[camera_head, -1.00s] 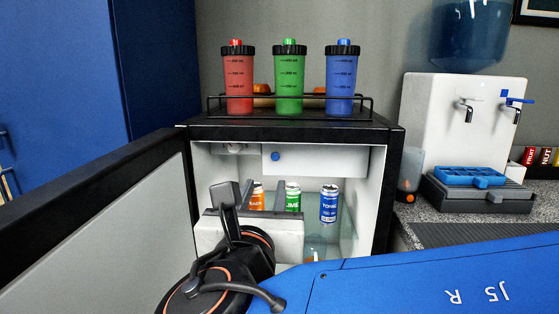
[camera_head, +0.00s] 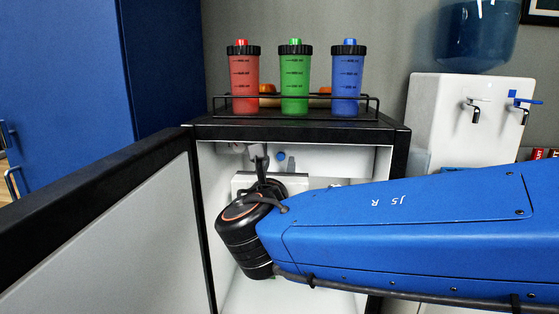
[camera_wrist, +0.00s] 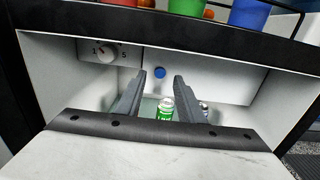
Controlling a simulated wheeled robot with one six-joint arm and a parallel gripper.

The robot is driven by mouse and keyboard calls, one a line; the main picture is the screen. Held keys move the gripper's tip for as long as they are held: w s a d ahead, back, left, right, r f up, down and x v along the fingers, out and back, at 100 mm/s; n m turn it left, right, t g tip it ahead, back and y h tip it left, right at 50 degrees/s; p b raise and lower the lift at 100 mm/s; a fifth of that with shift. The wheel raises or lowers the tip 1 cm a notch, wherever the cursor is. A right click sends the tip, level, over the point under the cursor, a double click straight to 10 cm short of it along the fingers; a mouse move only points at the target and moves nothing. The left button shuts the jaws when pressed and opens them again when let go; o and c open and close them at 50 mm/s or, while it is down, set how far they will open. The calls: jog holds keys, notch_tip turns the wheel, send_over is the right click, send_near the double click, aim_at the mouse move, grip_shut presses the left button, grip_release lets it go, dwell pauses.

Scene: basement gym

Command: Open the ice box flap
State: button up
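The ice box flap (camera_head: 335,160) is a white panel across the top inside the open fridge, with a round blue knob (camera_head: 281,156). The flap looks shut. In the wrist view the flap (camera_wrist: 215,80) lies ahead, and its knob (camera_wrist: 159,73) appears between the tips of my gripper (camera_wrist: 159,77). The two dark fingers are spread apart with nothing held. I cannot tell how far the tips are from the knob. In the head view my wrist and arm hide much of my gripper and the fridge inside.
The fridge door (camera_head: 120,235) stands open at the left. Red, green and blue bottles (camera_head: 294,80) stand in a rack on top. A white water dispenser (camera_head: 450,110) is at the right.

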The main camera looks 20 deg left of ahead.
aim_at(280, 157)
jog(key=shift+x, duration=1.75)
jog(key=shift+c, duration=0.4)
grip_shut()
jog(key=shift+s, duration=0.1)
